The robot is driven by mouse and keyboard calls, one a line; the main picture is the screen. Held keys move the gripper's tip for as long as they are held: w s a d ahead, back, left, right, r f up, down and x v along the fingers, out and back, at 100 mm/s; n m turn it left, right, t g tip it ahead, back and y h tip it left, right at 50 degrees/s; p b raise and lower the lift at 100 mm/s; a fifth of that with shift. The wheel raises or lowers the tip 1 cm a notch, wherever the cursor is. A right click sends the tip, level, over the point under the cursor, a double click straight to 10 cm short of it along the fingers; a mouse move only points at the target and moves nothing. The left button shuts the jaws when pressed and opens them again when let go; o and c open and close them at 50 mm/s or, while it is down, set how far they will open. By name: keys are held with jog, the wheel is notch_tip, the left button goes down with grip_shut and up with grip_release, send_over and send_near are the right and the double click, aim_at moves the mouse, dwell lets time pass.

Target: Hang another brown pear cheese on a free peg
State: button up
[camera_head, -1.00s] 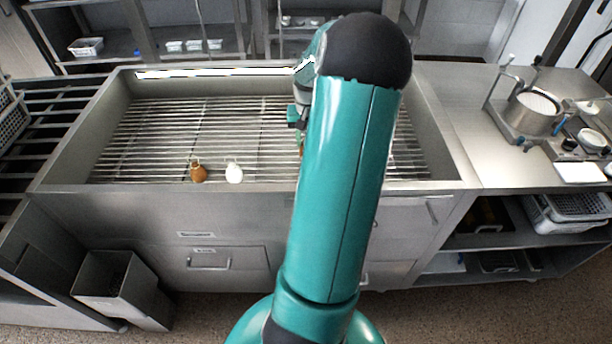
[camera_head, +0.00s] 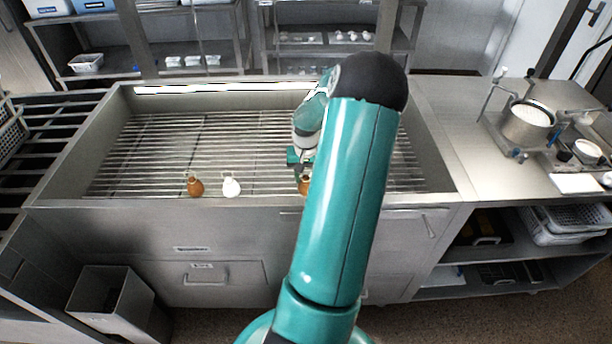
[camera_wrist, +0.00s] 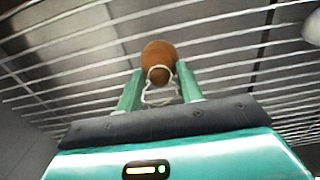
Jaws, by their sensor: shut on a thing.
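A brown pear cheese (camera_wrist: 158,54) with a pale string loop is between the two green fingers of my gripper (camera_wrist: 158,86) in the wrist view. My gripper is shut on it, at the string end. In the head view my gripper (camera_head: 301,164) is over the slatted basin, and the held cheese (camera_head: 303,184) shows partly behind my arm. Another brown pear cheese (camera_head: 195,187) and a white pear cheese (camera_head: 231,187) are left of it, near the basin's front edge, with string loops at their tops. I cannot make out any pegs clearly.
The steel basin (camera_head: 80,172) has a raised rim and a bar grid (camera_head: 180,140). A pot (camera_head: 527,122) in a metal frame stands on the right counter, beside small bowls. A grey bin (camera_head: 110,295) stands at the front left. Much of the grid's left side is clear.

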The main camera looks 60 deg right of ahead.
jog(key=shift+f, duration=0.2)
jog(key=o, duration=1.1)
jog(key=shift+c, duration=0.2)
notch_tip(320, 180, up, 14)
jog(key=shift+d+f, duration=0.1)
jog(key=shift+f, duration=0.15)
jog(key=shift+r, duration=0.1)
